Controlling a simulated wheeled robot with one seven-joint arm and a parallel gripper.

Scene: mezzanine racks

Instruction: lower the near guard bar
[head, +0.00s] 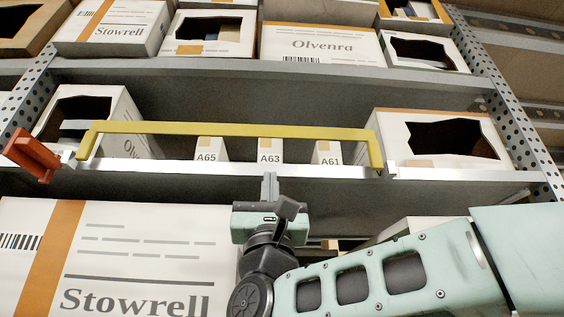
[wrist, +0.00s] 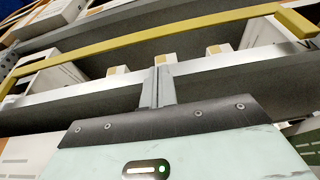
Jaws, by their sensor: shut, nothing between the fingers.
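The yellow guard bar (head: 230,130) spans the middle shelf in the head view, raised above the shelf's front lip, with its end arms bent down to the lip. It also crosses the upper part of the wrist view (wrist: 150,43). My gripper (head: 269,180) is shut and empty, its fingers pointing up just below and in front of the shelf lip. In the wrist view, the shut fingers (wrist: 158,80) lie below the bar, apart from it. Whether the fingers touch the lip cannot be told.
Small boxes marked A65 (head: 209,152), A63 (head: 269,152) and A61 (head: 327,153) stand behind the bar. An orange-red bracket (head: 33,155) sits at the lip's left end. Open cartons (head: 440,140) flank them. A large Stowrell carton (head: 130,260) fills the lower left.

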